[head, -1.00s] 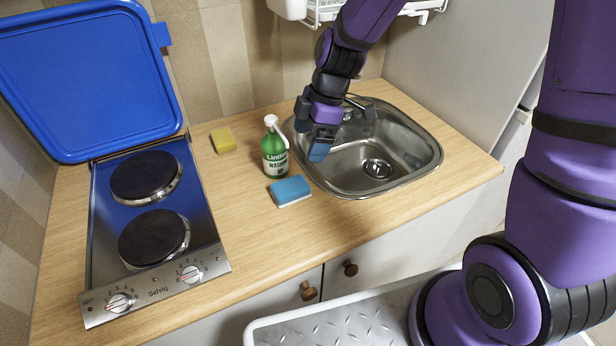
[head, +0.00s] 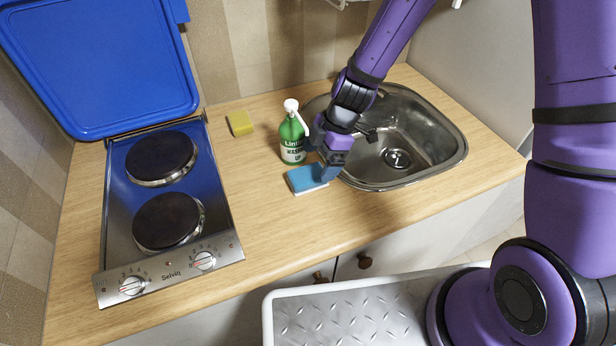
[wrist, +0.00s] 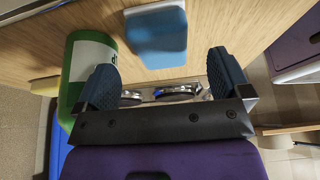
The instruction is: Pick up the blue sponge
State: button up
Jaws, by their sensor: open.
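The blue sponge (head: 304,180), with a white underside, lies on the wooden counter in front of the green bottle. My gripper (head: 327,170) is low over the counter at the sponge's right end and hides part of it in the head view. In the wrist view the sponge (wrist: 157,36) lies ahead of the gap between the two fingers (wrist: 162,68). The gripper is open, with nothing between its fingers. I cannot tell whether a finger touches the sponge.
The green washing-up bottle (head: 293,142) stands close behind the sponge, beside the left finger in the wrist view (wrist: 71,90). A yellow sponge (head: 240,123) lies farther back. The sink (head: 420,165) is to the right, the hob (head: 120,225) to the left, its blue lid (head: 100,65) raised.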

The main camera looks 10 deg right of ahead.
aim_at(312, 172)
jog(key=x, duration=0.5)
jog(key=c, duration=1)
jog(key=shift+r, duration=0.2)
jog(key=shift+r, duration=0.2)
jog(key=w+d, duration=0.2)
jog(key=d, duration=0.6)
jog(key=w+d, duration=0.3)
jog(key=d, duration=0.6)
jog(key=shift+d+r, duration=0.2)
jog(key=shift+r, duration=0.15)
